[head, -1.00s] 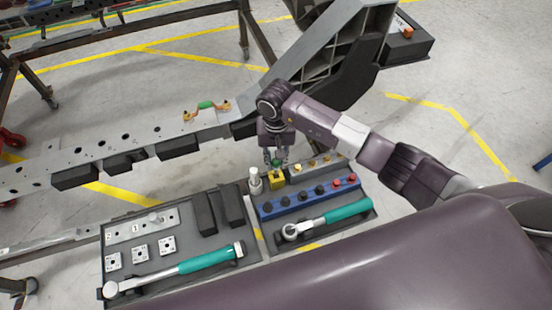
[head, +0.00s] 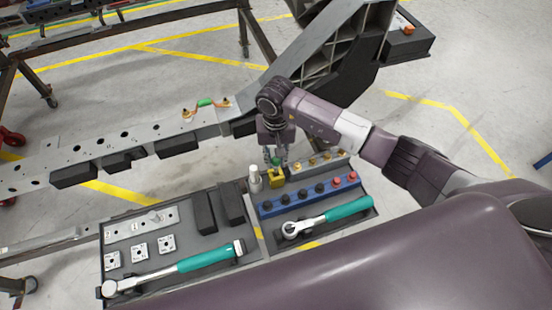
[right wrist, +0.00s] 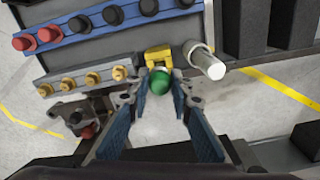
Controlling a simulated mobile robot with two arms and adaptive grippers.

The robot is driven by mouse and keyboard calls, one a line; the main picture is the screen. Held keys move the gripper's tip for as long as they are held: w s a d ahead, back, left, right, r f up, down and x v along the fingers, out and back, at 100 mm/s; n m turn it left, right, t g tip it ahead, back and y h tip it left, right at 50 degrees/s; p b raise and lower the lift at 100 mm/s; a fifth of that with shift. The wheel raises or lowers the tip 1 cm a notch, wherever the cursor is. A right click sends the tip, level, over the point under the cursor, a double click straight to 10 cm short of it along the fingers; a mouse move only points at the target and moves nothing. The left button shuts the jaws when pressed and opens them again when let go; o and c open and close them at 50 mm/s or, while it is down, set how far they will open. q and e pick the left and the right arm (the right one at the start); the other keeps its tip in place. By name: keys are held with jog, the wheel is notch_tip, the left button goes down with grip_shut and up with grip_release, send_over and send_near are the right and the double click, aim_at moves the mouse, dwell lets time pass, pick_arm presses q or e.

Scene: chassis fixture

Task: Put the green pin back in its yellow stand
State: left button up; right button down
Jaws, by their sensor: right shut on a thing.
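The green pin (head: 276,161) shows as a round green head just above the yellow stand (head: 277,180), at the back of the tool tray in the head view. My right gripper (head: 276,157) points down over the stand and is shut on the pin. In the right wrist view the green head (right wrist: 160,83) lies between the two fingertips (right wrist: 161,76), in front of the yellow stand (right wrist: 158,57). The pin's lower part is hidden, so I cannot tell how far it sits in the stand. My left gripper is not in view.
A white-topped cylinder (head: 255,178) stands close left of the stand. The grey chassis beam (head: 135,143) runs behind the tray.

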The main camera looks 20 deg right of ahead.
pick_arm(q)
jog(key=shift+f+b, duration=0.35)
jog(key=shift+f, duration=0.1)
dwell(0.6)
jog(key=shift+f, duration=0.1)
pick_arm(e)
jog(key=shift+f, duration=0.15)
jog(key=shift+f+b, duration=0.65)
jog(key=shift+b, duration=0.15)
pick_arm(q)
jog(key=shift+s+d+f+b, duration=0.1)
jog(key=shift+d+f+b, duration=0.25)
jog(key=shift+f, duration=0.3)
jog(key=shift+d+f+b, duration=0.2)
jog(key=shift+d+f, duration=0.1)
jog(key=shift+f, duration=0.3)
pick_arm(e)
jog(key=shift+f, duration=0.6)
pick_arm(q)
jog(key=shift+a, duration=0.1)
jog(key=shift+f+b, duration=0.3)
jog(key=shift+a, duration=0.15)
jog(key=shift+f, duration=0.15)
pick_arm(e)
jog(key=shift+f, duration=0.15)
pick_arm(q)
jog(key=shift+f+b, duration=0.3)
jog(key=shift+b, duration=0.2)
pick_arm(e)
jog(key=shift+f, duration=0.35)
